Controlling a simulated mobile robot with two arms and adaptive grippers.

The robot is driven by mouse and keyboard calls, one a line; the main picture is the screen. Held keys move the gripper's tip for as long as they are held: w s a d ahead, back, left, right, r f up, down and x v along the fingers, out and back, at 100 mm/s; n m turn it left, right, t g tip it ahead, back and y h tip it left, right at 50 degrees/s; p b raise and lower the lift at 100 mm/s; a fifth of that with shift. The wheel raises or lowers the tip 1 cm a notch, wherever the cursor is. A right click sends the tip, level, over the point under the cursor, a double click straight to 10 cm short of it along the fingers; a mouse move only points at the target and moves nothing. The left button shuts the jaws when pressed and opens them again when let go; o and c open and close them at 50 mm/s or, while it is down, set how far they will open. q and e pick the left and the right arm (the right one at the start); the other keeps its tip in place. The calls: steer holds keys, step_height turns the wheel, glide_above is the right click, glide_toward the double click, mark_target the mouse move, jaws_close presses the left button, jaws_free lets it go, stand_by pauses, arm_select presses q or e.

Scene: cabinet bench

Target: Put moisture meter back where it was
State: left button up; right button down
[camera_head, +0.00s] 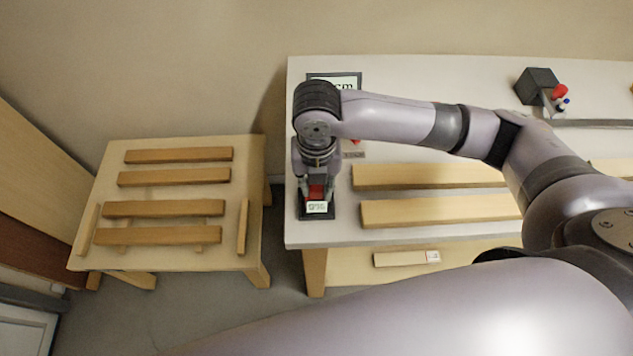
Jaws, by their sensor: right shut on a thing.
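The moisture meter (317,207) is a small dark and red device with a pale screen, at the front left corner of the white bench. My right gripper (317,188) points down over it and is shut on it. The gripper and wrist hide the meter's upper part. I cannot tell whether it touches the surface below. My left gripper is not in view.
The white bench top (400,230) holds two long boards (440,211) beside the meter. A framed sign (348,78) stands behind my wrist. A small slatted table (180,258) stands left, across a gap.

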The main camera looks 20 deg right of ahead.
steer(key=c, duration=1.3)
jaws_free()
step_height(320, 180, up, 12)
steer(key=shift+r+b, duration=0.1)
steer(key=shift+b, duration=0.65)
